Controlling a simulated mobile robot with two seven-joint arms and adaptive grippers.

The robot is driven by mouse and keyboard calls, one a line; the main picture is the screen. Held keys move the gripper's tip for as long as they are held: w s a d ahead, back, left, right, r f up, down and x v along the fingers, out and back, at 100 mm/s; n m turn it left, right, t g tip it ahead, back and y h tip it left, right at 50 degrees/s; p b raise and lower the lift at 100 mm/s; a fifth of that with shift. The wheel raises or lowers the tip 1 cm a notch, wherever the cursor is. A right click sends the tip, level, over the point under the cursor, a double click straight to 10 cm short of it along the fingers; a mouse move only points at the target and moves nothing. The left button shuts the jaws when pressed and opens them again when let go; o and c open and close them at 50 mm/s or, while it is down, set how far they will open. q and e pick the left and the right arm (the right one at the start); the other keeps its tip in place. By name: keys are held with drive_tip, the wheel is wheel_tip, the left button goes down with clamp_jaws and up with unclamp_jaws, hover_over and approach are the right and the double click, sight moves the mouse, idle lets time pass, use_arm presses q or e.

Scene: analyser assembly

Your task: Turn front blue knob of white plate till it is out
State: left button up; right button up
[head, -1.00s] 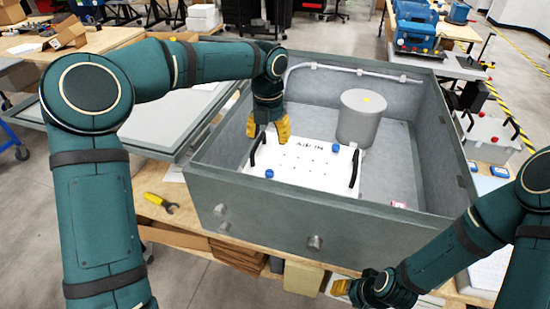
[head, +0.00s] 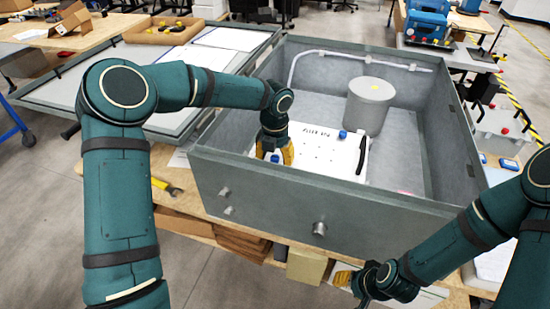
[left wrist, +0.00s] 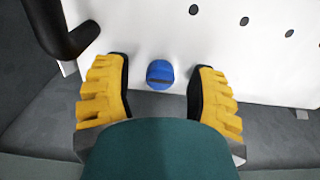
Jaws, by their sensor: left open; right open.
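The white plate (head: 318,148) lies inside the grey metal box, with a black handle at each end. The front blue knob (left wrist: 160,74) shows in the left wrist view near the plate's edge, between my left gripper's (left wrist: 161,88) two open yellow fingers, touching neither. In the head view the front knob (head: 275,158) is partly hidden by my left gripper (head: 277,155). A second blue knob (head: 343,134) sits on the plate's far side. My right gripper (head: 343,279) is low in front of the box, away from the plate; nothing shows in it.
The open grey box (head: 270,197) has high walls around the plate. A grey cylinder (head: 369,105) stands behind the plate in the box. A yellow-handled tool (head: 166,186) lies on the wooden bench left of the box.

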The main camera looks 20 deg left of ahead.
use_arm(q)
drive_tip(key=shift+f, duration=0.15)
clamp_jaws()
idle(0.4)
